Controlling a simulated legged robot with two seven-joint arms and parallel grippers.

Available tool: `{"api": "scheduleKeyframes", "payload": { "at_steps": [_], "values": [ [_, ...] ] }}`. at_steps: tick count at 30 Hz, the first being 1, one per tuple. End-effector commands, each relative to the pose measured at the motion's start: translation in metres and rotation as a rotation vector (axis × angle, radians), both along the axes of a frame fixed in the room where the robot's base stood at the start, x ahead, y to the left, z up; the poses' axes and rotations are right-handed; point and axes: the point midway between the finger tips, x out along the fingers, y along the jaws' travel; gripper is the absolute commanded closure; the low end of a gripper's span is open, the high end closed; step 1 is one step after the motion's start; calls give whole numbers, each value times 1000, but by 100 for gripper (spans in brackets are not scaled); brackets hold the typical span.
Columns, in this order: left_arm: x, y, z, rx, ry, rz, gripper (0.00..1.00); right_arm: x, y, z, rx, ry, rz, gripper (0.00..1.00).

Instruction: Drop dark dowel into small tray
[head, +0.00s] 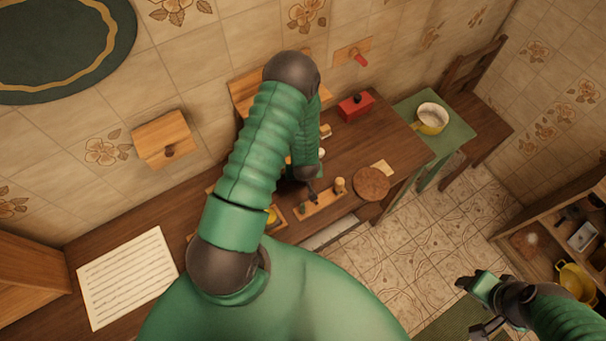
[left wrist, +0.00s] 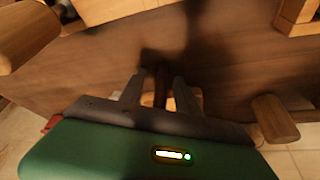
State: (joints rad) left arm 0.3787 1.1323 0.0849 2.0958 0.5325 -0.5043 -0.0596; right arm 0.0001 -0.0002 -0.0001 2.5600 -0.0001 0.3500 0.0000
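In the head view, my left gripper (head: 312,192) points down over a narrow wooden peg block (head: 322,204) on the table. In the left wrist view, its two fingers (left wrist: 159,80) are apart, with the upright dark dowel (left wrist: 160,90) between them. Slim light gaps seem to show beside the dowel. A light dowel (head: 340,184) stands at the block's right end. A small wooden tray (head: 279,229), partly hidden by my left arm, holds something yellow (head: 271,215). My right gripper (head: 474,303) hangs low over the floor at the right, its fingers apart and empty.
A round cork mat (head: 371,184) and a pale paper (head: 382,168) lie right of the block. A red box (head: 355,106) stands behind. A yellow pot (head: 431,118) stands on a green side table (head: 448,144).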

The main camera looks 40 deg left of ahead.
Motion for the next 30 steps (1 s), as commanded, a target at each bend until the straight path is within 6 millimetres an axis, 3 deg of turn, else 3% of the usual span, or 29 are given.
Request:
{"api": "scheduleKeyframes", "payload": {
  "at_steps": [4, 13, 25, 30],
  "values": [
    [0, 0, 0, 1, -1, 0, 63, 0, 0, -1, 0, 0, 0, 44],
    [0, 0, 1, 1, -1, 0, 100, 0, 0, -1, 0, 0, 0, 44],
    [0, 0, 2, 0, -1, 0, 100, 0, 0, -1, 0, 0, 0, 44],
    [1, 0, 17, 2, -2, -1, 100, 0, 0, -4, 0, 0, 0, 44]
  ]
}}
